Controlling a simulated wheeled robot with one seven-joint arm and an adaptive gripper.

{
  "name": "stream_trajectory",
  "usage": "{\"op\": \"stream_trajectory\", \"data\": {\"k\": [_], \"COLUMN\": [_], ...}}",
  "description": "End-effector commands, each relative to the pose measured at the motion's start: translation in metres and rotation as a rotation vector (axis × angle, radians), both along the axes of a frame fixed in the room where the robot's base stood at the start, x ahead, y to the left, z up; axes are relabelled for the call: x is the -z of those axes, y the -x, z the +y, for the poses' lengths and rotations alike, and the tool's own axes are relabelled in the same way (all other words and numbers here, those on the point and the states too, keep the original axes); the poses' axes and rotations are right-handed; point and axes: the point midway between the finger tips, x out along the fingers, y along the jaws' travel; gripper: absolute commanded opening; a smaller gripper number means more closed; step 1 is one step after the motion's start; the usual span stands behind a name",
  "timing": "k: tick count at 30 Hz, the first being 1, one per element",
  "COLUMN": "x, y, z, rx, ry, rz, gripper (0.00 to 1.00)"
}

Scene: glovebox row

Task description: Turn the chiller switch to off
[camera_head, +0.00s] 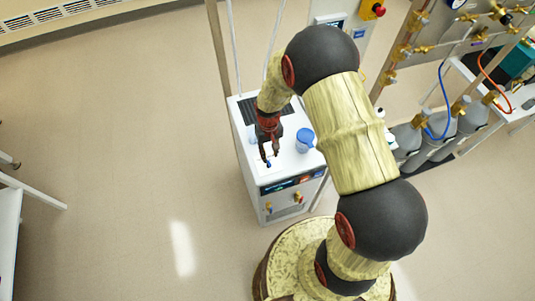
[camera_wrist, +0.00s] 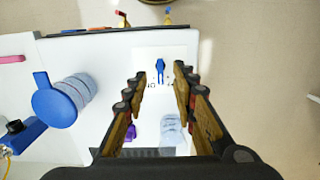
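The chiller is a white floor-standing cabinet (camera_head: 252,194) below my gripper. Its switch is a small blue knob (camera_wrist: 160,71) on a pale label plate on top, with small dark marks beside it; in the head view only a bit of blue (camera_head: 268,163) shows by the fingertips. My gripper (camera_wrist: 160,78) points down at the plate. Its fingers are open, one to the left and one to the right of the knob in the wrist view, with a gap on each side. In the head view my gripper (camera_head: 269,157) is over the chiller's front part. I cannot tell its exact height above the knob.
A clear container with a blue lid (camera_wrist: 57,104) stands on the chiller top; it also shows in the head view (camera_head: 304,136). Another clear vessel (camera_wrist: 172,130) and a purple item (camera_wrist: 130,132) are near the fingers.

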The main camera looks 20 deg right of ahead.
Motion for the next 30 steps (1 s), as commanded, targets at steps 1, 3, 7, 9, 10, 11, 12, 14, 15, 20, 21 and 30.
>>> {"op": "stream_trajectory", "data": {"k": [1,3,7,9,10,11,12,14,15,20,21,30], "x": [-0.004,-0.004,0.006,0.016,0.020,0.025,0.032,0.041,0.047,0.064,0.067,0.072], "y": [-0.014,-0.021,-0.022,-0.022,-0.022,-0.022,-0.022,-0.022,-0.022,-0.022,-0.023,-0.023], "z": [0.000,0.000,0.000,0.000,0.000,0.000,0.000,0.000,0.000,0.000,0.000,0.000], "rx": [0.000,0.000,0.001,0.001,0.001,0.001,0.001,0.001,0.001,0.001,0.001,0.001], "ry": [0.000,0.000,0.000,0.000,0.000,0.000,0.000,0.000,0.000,0.000,0.000,0.000], "rz": [-0.033,-0.056,-0.063,-0.062,-0.063,-0.062,-0.062,-0.062,-0.062,-0.063,-0.064,-0.066], "gripper": [0.27,0.27,0.27,0.27,0.27,0.27,0.27,0.27,0.27,0.27,0.27,0.27]}}
